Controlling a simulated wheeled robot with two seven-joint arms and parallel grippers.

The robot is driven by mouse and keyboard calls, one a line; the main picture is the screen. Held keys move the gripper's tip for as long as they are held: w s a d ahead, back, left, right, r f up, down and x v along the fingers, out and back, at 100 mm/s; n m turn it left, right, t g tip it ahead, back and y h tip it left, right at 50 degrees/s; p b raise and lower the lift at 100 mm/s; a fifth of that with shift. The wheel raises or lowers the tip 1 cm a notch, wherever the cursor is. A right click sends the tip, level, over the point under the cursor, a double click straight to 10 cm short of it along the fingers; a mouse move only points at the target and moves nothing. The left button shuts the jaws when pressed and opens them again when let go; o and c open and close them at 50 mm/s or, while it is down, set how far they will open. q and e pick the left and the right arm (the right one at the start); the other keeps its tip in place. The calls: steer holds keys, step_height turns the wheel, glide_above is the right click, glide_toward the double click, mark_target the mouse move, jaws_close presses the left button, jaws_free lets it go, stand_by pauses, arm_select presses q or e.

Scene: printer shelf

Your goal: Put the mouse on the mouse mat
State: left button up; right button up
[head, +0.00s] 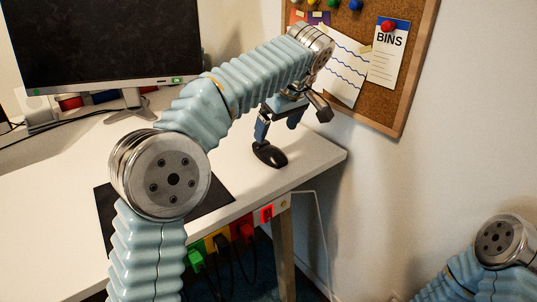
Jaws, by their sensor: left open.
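The black mouse (270,155) lies on the white desk near its right end, to the right of the mat. The dark mouse mat (222,196) lies flat near the front edge of the desk, and my left arm hides much of its middle. My left gripper (279,130) is open, just above and behind the mouse, with one finger close over it. I cannot tell whether that finger touches the mouse. My right gripper is out of view; only part of my right arm shows at the bottom right.
A monitor (95,40) stands at the back left of the white desk (312,158). A cork board (410,75) with pinned papers hangs on the wall close behind my left gripper. A power strip (266,214) with colored plugs and cables runs under the front edge.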

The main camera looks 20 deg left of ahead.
mark_target(270, 147)
arm_select(q)
steer(key=x, duration=0.5)
steer(key=b+x, duration=0.1)
steer(key=x, duration=0.1)
steer(key=shift+s+f, duration=0.3)
steer(key=c, duration=1.3)
